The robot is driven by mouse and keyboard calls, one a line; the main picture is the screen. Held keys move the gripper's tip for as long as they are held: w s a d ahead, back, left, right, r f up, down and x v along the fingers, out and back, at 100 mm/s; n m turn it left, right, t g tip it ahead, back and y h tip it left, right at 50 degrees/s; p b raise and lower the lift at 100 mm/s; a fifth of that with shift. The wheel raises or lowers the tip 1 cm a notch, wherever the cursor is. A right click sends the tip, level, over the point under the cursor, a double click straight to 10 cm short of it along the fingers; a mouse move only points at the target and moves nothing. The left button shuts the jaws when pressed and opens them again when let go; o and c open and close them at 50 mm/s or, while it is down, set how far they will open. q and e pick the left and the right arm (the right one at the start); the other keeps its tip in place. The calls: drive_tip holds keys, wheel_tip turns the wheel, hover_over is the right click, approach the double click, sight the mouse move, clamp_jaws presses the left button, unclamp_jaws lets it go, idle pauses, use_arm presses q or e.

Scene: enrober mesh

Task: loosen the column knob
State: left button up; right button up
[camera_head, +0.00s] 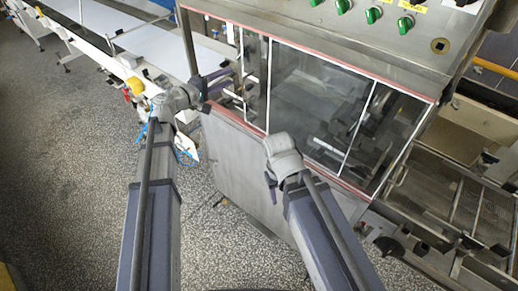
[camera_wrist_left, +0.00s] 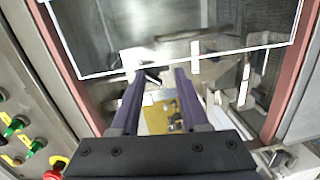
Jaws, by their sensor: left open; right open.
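My left gripper (camera_head: 218,84) reaches to the left end of the machine's windowed enclosure, beside its upright post. In the left wrist view its two purple fingers (camera_wrist_left: 163,76) are parallel and apart. A small dark part (camera_wrist_left: 152,77) shows between the fingertips; I cannot tell whether it is the column knob or whether a finger touches it. No column knob can be made out for certain in either view. My right gripper (camera_head: 269,182) hangs in front of the grey lower panel (camera_head: 234,160), pointing down, its fingers partly hidden by its wrist.
The clear window (camera_head: 318,95) has a white frame and red edging. Above it is a steel control panel with green knobs (camera_head: 374,15). A white conveyor (camera_head: 150,40) runs at upper left. A wire-mesh belt (camera_head: 465,205) lies at right. The speckled floor (camera_head: 75,170) is free at left.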

use_arm(q)
drive_tip(key=s+d+f+m+g+y+b, duration=0.3)
drive_tip(key=s+d+f+m+g, duration=0.4)
drive_tip(key=s+d+f, duration=0.6)
drive_tip(key=shift+s+f+m+g, duration=0.5)
drive_tip(key=shift+f+g, duration=0.5)
drive_tip(key=shift+f, duration=0.8)
use_arm(e)
drive_tip(key=shift+w+d+f, duration=0.1)
drive_tip(key=shift+w+f, duration=0.05)
drive_tip(key=shift+f, duration=0.7)
drive_tip(key=shift+w+d+f, duration=0.1)
drive_tip(key=shift+w+f, duration=0.05)
drive_tip(key=shift+f, duration=0.7)
